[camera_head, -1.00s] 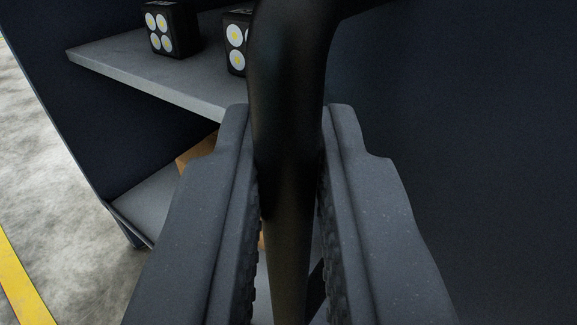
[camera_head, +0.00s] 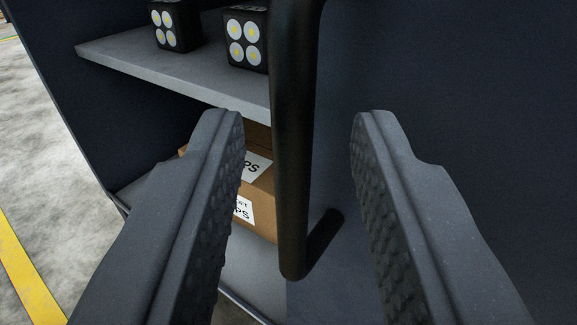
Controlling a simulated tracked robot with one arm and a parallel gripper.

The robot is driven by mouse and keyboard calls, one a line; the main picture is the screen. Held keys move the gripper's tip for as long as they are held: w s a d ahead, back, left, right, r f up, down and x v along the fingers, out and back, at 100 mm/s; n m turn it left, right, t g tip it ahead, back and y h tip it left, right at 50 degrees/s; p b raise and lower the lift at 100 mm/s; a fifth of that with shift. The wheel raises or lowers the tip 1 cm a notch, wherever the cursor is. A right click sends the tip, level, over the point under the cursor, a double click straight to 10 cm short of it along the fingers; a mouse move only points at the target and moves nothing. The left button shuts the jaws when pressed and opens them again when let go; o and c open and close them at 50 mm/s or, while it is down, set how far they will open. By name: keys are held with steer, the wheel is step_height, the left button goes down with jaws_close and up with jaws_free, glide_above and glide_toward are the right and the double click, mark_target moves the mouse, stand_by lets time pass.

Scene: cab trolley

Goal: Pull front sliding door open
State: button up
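The front sliding door (camera_head: 460,90) is a dark navy panel filling the right side of the view. Its black bar handle (camera_head: 293,150) runs vertically near the door's left edge, with its lower bend in sight and its top cut off. The door stands partly open, and the trolley's inside shows to the left of the handle. My gripper (camera_head: 298,120) is open, one finger on each side of the handle, with a clear gap to both pads. It does not touch the handle in this view.
A grey shelf (camera_head: 170,75) inside the trolley carries black lamp-like boxes (camera_head: 245,42) with round white-yellow faces. Cardboard boxes (camera_head: 262,190) with white labels sit on the lower shelf (camera_head: 245,275). Concrete floor (camera_head: 45,170) with a yellow line (camera_head: 28,270) lies to the left.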

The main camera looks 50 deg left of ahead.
steer(key=p+v, duration=0.2)
steer(key=v, duration=0.9)
